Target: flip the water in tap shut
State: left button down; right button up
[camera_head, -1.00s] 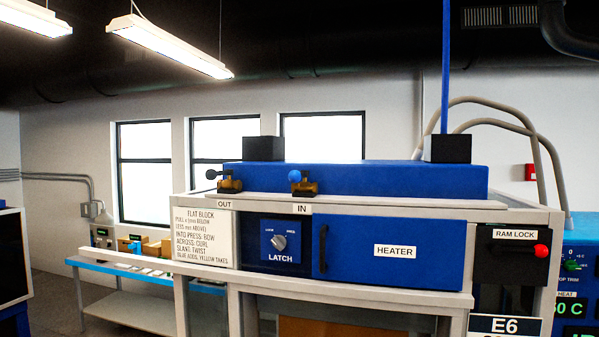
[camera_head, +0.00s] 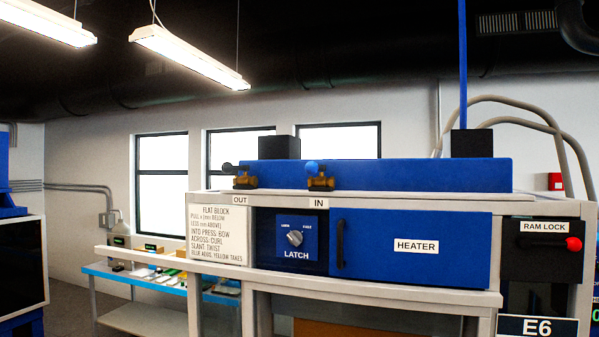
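The water in tap (camera_head: 320,179) is a brass valve with a blue handle, above the IN label (camera_head: 319,202) on the front of the blue bath housing (camera_head: 420,175). Its blue knob shows at the upper left of the brass body; I cannot tell from this whether the tap is open or shut. A second brass tap (camera_head: 245,181) with a dark handle sits to its left above the OUT label (camera_head: 241,198). Neither of my grippers is in view.
Below the taps are an instruction sign (camera_head: 217,235), the LATCH dial (camera_head: 295,238) and the blue HEATER door (camera_head: 420,246). A RAM LOCK panel with a red knob (camera_head: 573,244) is at the right. A blue-edged bench (camera_head: 150,283) with small items stands at the left.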

aim_at(312, 167)
jog(key=z, duration=2.8)
jog(key=k, duration=1)
jog(key=u, duration=1.75)
